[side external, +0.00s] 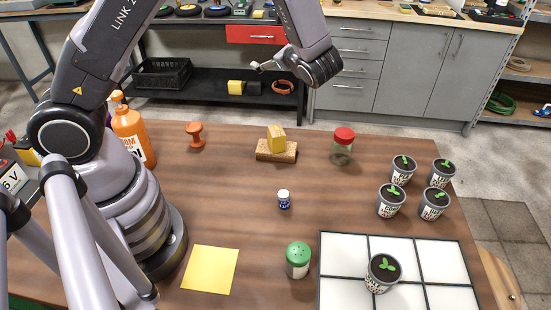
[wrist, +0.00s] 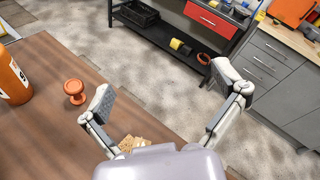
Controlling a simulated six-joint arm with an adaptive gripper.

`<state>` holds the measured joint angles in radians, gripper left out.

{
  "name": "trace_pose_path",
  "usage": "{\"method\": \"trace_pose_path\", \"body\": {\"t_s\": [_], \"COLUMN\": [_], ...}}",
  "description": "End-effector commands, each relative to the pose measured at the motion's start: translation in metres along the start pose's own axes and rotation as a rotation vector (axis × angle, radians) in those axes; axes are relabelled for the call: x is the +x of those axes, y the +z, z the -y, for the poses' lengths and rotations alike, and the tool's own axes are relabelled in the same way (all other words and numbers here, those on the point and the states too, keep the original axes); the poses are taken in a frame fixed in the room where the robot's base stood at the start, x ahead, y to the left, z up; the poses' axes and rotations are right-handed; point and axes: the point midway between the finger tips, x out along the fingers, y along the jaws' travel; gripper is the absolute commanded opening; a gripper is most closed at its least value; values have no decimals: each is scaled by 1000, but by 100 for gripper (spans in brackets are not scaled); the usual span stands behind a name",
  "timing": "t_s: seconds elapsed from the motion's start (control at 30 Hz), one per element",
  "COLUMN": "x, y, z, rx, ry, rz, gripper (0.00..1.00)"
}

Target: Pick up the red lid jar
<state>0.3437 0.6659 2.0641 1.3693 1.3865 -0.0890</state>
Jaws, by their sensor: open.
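The red lid jar (side external: 342,146) is a clear glass jar with a red lid. It stands upright at the back of the wooden table, right of the middle, in the side view. I cannot see it in the wrist view. My gripper (side external: 258,67) is raised above the table's back edge, up and to the left of the jar and apart from it. In the wrist view my gripper (wrist: 168,98) has its two fingers spread wide with nothing between them.
A yellow block on a wooden base (side external: 276,150) stands left of the jar. Several potted seedlings (side external: 391,201) stand to its right.

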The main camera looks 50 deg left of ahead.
Motion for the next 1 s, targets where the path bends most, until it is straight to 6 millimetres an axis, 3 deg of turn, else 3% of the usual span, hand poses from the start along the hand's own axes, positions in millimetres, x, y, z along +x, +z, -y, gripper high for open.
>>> {"method": "trace_pose_path", "body": {"t_s": [0.03,0.2,0.3,0.43,0.53,0.67,1.0], "x": [-2,-20,-36,-54,-63,-66,-45], "y": [-32,-137,-197,-257,-284,-299,-315], "z": [5,12,-2,-28,-45,-52,-21], "rx": [84,314,425,521,563,582,581], "ry": [-91,-439,-634,-832,-927,-979,-980], "rz": [23,63,56,27,5,-9,-9], "gripper": [95,95,95,95,95,95,95]}}
